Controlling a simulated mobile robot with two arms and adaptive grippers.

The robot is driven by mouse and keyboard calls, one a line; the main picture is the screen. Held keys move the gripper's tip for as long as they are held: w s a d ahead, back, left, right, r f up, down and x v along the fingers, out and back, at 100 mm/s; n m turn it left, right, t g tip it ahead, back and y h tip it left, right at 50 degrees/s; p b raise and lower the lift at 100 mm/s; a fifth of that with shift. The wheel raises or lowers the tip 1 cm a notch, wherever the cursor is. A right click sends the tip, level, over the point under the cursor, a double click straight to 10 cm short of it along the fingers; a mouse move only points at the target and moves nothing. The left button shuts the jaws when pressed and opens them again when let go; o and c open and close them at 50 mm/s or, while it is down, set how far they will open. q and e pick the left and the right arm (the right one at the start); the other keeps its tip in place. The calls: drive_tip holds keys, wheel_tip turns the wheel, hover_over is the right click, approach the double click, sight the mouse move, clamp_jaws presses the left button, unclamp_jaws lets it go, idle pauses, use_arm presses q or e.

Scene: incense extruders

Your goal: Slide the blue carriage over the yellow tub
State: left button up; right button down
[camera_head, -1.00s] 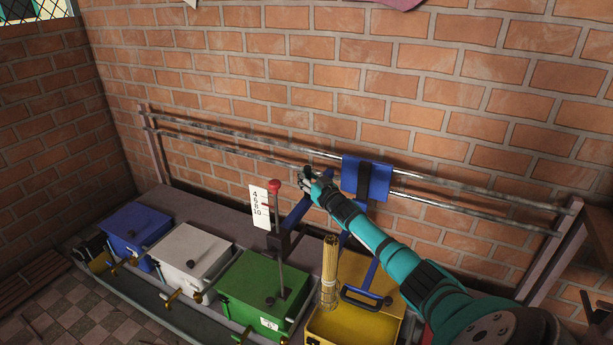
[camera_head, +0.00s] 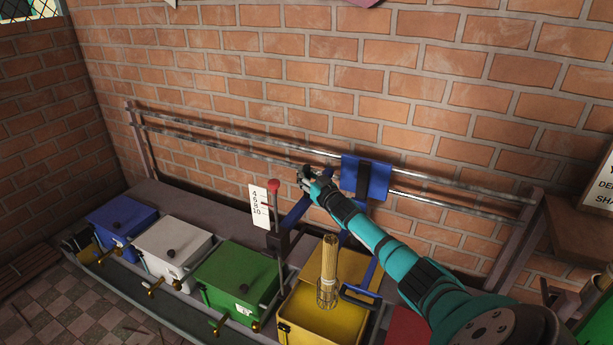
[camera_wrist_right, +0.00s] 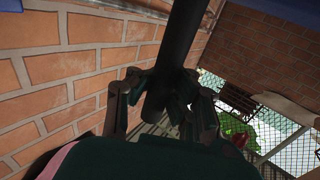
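The blue carriage (camera_head: 378,180) hangs on two metal rails along the brick wall. Its blue frame reaches forward and carries a bundle of thin sticks (camera_head: 329,260). The open yellow tub (camera_head: 318,326) stands below. In the head view the bundle's lower end overlaps the tub's inside; its height above the tub is hard to judge. My right gripper (camera_head: 306,177) is at the upper end of the carriage's frame, left of the blue plate. In the right wrist view my gripper (camera_wrist_right: 160,105) has fingers on both sides of a dark bar (camera_wrist_right: 183,45) and appears shut on it. My left gripper is out of view.
Blue (camera_head: 121,216), white (camera_head: 172,247) and green (camera_head: 240,276) lidded tubs stand left of the yellow one. A red surface (camera_head: 405,327) shows to its right, partly behind my arm. A red-knobbed lever (camera_head: 274,187) stands by a scale card (camera_head: 259,206). The rails (camera_head: 455,206) are clear rightward.

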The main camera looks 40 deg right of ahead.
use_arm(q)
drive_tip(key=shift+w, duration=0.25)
use_arm(e)
drive_tip(key=shift+a+f, duration=0.35)
drive_tip(key=shift+a, duration=0.1)
drive_tip(key=c, duration=1.9)
unclamp_jaws()
drive_tip(key=o, duration=0.7)
drive_tip(key=shift+a+r, duration=0.15)
drive_tip(key=shift+r, duration=0.1)
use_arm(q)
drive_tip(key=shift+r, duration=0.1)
use_arm(e)
drive_tip(key=shift+o, duration=0.2)
drive_tip(key=shift+d, duration=0.25)
drive_tip(key=shift+s, duration=0.1)
drive_tip(key=s+a, duration=0.2)
drive_tip(key=s, duration=0.9)
drive_tip(key=shift+s+a, duration=0.2)
drive_tip(key=shift+s, duration=0.15)
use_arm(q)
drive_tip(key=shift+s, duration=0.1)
